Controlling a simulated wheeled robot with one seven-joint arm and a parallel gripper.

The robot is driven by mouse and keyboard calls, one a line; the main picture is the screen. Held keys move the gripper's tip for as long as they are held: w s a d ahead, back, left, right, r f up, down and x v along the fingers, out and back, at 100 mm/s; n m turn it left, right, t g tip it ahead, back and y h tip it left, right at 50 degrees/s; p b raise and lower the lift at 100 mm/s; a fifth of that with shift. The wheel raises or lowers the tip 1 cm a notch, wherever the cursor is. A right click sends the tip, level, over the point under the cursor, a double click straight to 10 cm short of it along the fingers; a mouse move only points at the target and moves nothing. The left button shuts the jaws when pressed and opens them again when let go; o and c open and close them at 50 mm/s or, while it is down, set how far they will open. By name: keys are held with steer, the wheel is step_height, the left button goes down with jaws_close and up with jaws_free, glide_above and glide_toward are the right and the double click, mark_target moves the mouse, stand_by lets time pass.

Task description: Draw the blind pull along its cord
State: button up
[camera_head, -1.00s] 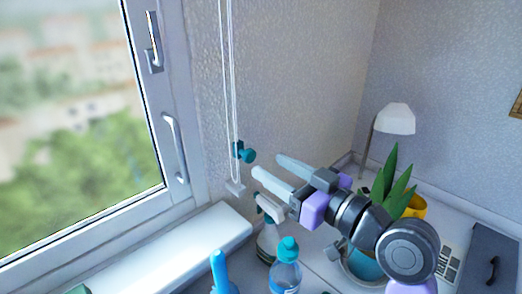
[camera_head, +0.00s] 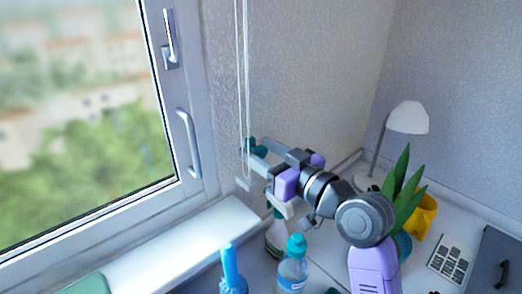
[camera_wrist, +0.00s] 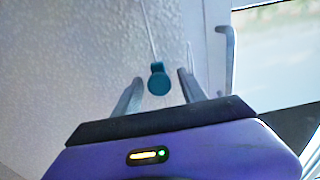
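The blind pull is a small teal knob (camera_head: 254,145) on the white cord (camera_head: 244,80), which hangs down the wall beside the window. In the wrist view the pull (camera_wrist: 158,82) shows as a round teal knob between the two grey fingers, with a gap on each side. My gripper (camera_head: 259,151) is open, with its fingertips at the pull; it also shows in the wrist view (camera_wrist: 160,78). In the head view the fingers partly cover the pull. I cannot tell how deep the pull lies between them.
The window frame (camera_head: 198,125) with its handles stands to the left. Below are a spray bottle (camera_head: 277,240), a blue-capped bottle (camera_head: 292,268) and a blue object (camera_head: 230,270). A white lamp (camera_head: 408,117) and a plant (camera_head: 401,190) stand to the right.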

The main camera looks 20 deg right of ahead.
jaws_close()
stand_by(1.3)
